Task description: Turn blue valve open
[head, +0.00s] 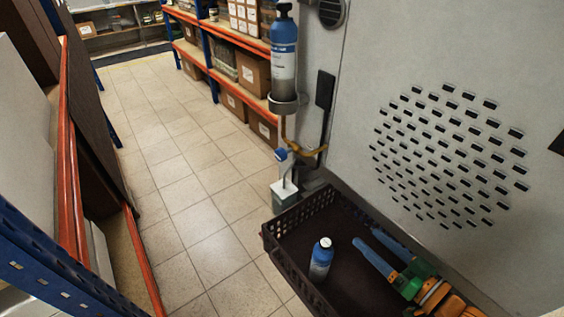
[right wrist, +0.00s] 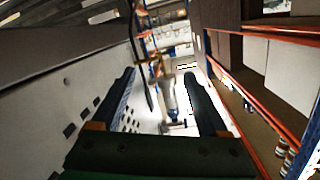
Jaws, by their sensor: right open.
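The blue valve appears to be the small blue knob (head: 282,154) under the tall bottle in the head view. It sits beside a brass-coloured pipe piece (head: 312,151), above a small pale box (head: 285,192). How far it is turned is too small to tell. My right gripper (head: 366,236) is open and empty, above the dark crate, lower right of the knob and apart from it. In the right wrist view my open fingers (right wrist: 160,74) frame blurred fittings; I cannot pick out the knob there. My left gripper is not in view.
A blue-and-grey bottle (head: 284,62) stands upright in a holder on the grey panel (head: 350,75). A dark crate (head: 285,263) holds a small blue bottle (head: 320,258). Shelves with boxes (head: 254,73) line the back; a rack (head: 75,170) edges the left. The tiled floor (head: 190,190) is clear.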

